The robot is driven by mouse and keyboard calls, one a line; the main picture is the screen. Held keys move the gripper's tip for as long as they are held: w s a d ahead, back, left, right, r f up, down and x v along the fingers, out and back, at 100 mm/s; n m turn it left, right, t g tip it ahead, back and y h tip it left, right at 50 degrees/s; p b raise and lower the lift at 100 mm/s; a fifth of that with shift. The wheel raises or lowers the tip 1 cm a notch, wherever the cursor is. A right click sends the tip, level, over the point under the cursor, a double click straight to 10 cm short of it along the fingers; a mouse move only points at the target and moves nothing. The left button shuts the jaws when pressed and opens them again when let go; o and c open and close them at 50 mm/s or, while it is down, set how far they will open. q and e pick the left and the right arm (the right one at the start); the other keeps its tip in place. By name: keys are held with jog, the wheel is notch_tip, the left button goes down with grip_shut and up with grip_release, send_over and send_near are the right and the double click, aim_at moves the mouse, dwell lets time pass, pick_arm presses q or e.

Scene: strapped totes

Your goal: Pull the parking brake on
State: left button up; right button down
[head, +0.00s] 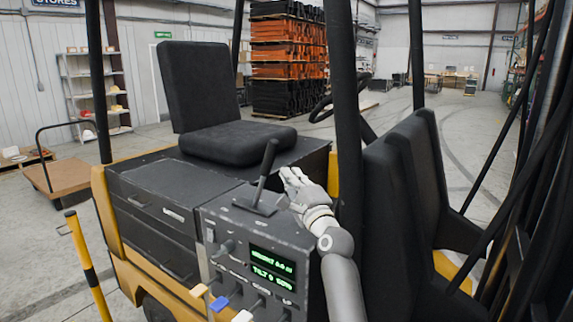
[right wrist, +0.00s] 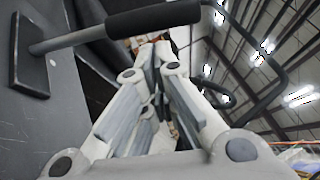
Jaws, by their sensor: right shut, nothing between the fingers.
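The parking brake appears to be the black lever (head: 267,160) that stands on a flat base plate on top of the forklift's dark console (head: 215,215). It leans slightly right in the head view. In the right wrist view its thick black grip (right wrist: 155,17) and thinner rod cross the upper left, just beyond the fingers. My right gripper (head: 291,177) is just right of the lever, its fingers pointing up and left. It is shut and empty; its fingers (right wrist: 153,55) also show in the right wrist view. I cannot tell whether they touch the lever. My left gripper is out of view.
The black seat (head: 225,143) is behind the lever. A dark post (head: 346,120) and a backrest (head: 405,190) stand close right of my right arm.

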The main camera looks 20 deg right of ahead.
aim_at(265, 173)
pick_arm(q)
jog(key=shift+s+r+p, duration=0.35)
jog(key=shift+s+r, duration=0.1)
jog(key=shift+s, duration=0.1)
pick_arm(e)
jog(key=shift+x, duration=2.1)
jog(key=shift+d, duration=0.1)
